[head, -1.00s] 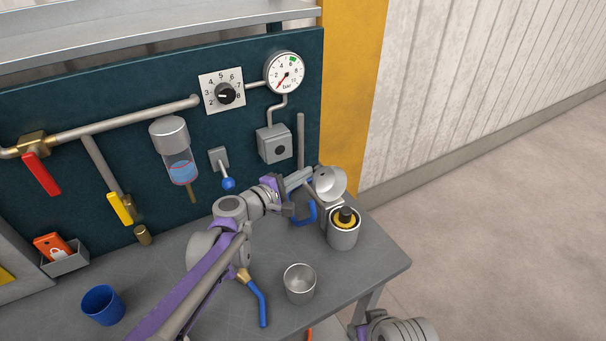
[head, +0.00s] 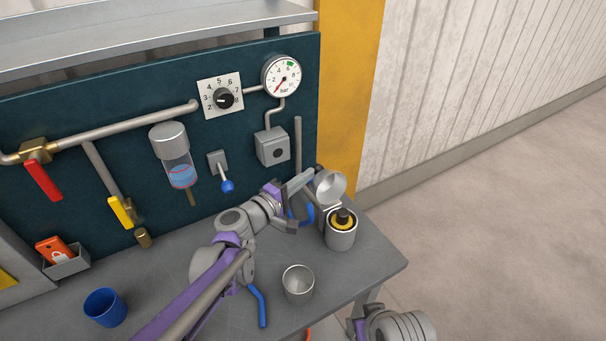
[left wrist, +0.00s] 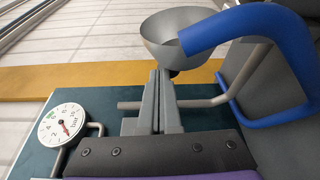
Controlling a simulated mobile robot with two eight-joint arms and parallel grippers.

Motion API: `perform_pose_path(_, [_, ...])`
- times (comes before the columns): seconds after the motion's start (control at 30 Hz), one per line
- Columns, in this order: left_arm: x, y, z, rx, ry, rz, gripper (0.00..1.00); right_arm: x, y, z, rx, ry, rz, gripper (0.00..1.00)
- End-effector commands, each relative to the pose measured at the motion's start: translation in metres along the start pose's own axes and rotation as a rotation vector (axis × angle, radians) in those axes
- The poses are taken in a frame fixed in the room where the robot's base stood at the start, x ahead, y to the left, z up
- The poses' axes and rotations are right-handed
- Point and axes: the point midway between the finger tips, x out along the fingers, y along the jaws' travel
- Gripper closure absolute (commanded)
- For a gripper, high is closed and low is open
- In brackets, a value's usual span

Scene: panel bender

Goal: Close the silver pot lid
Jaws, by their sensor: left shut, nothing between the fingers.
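The silver pot (head: 341,237) stands near the table's right end, with a black and yellow piece inside its mouth. Its lid (head: 331,187) is raised, standing open at the pot's back. In the left wrist view the lid (left wrist: 168,38) looks like an upturned bowl just beyond my fingertips. My left gripper (head: 310,176) is shut and empty, its tips close to the left side of the lid. It also shows in the left wrist view (left wrist: 159,78); I cannot tell whether it touches the lid. My right gripper is out of view.
A blue curved handle (left wrist: 245,38) is close beside my left fingers. An open metal cup (head: 298,283), a blue cup (head: 105,307) and a blue lever (head: 259,306) are on the table. The gauge (head: 281,77) and pipes are on the back panel.

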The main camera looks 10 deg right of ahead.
Motion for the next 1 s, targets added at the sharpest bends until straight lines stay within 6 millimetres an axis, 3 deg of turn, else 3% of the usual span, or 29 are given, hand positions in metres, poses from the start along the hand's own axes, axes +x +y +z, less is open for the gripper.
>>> perform_pose_path(0.5, [-0.014, 0.011, 0.042, 0.461, -0.002, 0.164, 1.0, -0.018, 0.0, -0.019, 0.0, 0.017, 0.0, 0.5])
perform_pose_path(1.0, [-0.028, -0.002, 0.082, 0.462, -0.003, 0.162, 1.0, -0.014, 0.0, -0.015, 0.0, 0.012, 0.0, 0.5])
